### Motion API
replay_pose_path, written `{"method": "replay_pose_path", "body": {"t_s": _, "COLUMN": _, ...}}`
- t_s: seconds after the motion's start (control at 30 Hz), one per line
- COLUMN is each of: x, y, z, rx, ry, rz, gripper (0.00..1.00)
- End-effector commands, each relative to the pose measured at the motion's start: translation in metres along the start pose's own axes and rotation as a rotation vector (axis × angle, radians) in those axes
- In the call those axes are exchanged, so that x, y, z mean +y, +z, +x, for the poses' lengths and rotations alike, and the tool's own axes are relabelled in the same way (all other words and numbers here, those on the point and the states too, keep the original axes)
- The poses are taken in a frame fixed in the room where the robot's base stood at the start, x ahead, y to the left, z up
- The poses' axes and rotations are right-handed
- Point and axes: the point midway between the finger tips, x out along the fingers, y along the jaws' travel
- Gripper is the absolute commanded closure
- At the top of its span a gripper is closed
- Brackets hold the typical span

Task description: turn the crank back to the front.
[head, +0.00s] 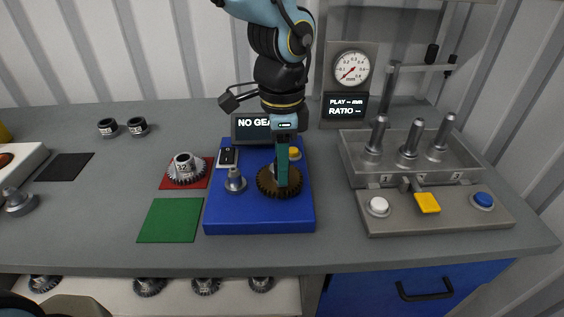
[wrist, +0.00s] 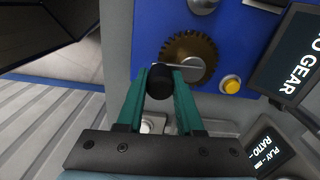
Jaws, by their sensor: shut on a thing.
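My gripper (head: 283,184), with teal fingers, points down over the brown gear (head: 265,184) on the blue drive unit (head: 258,220). In the wrist view the gripper (wrist: 161,80) is shut on the black crank knob (wrist: 160,83), one finger on each side. The grey crank arm (wrist: 191,74) runs from the knob across the brown toothed gear (wrist: 194,48). The gripper's fingers hide the knob and most of the crank in the head view. A yellow button (head: 294,153) sits behind the gear, and a display reading "NO GEAR" (head: 253,124) stands at the back.
On the blue unit are a grey knob (head: 235,181) and a small switch (head: 228,156). A green mat (head: 170,221) is front left. To the right stand a grey tray with pegs (head: 348,160) and a button panel (head: 402,220).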

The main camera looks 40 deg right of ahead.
Motion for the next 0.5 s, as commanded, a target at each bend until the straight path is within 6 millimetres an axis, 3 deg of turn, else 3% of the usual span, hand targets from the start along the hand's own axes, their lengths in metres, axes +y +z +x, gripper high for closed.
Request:
{"method": "replay_pose_path", "body": {"t_s": 0.03, "x": -0.0002, "y": -0.0002, "z": -0.0003, "rx": 0.001, "ry": -0.001, "rz": 0.0, "gripper": 1.0}}
{"method": "replay_pose_path", "body": {"t_s": 0.07, "x": -0.0002, "y": -0.0002, "z": -0.0003, "rx": 0.001, "ry": -0.001, "rz": 0.0, "gripper": 0.62}}
{"method": "replay_pose_path", "body": {"t_s": 0.1, "x": -0.0003, "y": -0.0002, "z": -0.0003, "rx": 0.001, "ry": -0.001, "rz": -0.001, "gripper": 0.58}}
{"method": "replay_pose_path", "body": {"t_s": 0.3, "x": -0.0002, "y": -0.0001, "z": -0.0002, "rx": 0.0, "ry": -0.001, "rz": -0.001, "gripper": 0.35}}
{"method": "replay_pose_path", "body": {"t_s": 0.5, "x": -0.0001, "y": 0.0, "z": -0.0001, "rx": 0.0, "ry": 0.0, "rz": -0.001, "gripper": 0.34}}
